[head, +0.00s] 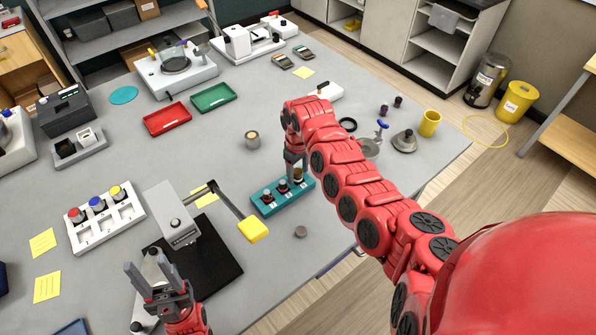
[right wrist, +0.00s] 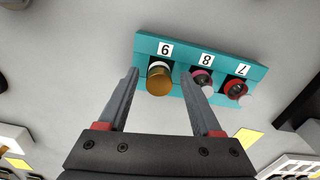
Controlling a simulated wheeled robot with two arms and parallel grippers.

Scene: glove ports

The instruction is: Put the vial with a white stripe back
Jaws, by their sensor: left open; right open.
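The teal rack (head: 268,207) stands on the grey table and also shows in the right wrist view (right wrist: 220,62), its places numbered 9, 8 and 7. An amber-topped vial with a white band (right wrist: 159,82) stands at place 9; it is partly hidden in the head view (head: 298,177). My right gripper (head: 293,160) is open above this end of the rack. In the right wrist view its fingertips (right wrist: 158,76) lie on either side of the vial, with gaps visible. My left gripper (head: 157,283) is open and empty over the front left of the table.
Two darker vials (right wrist: 203,78) (right wrist: 236,88) stand at places 8 and 7. A grey device with a yellow-ended lever (head: 253,230) stands left of the rack. A small round grey piece (head: 300,231) lies in front.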

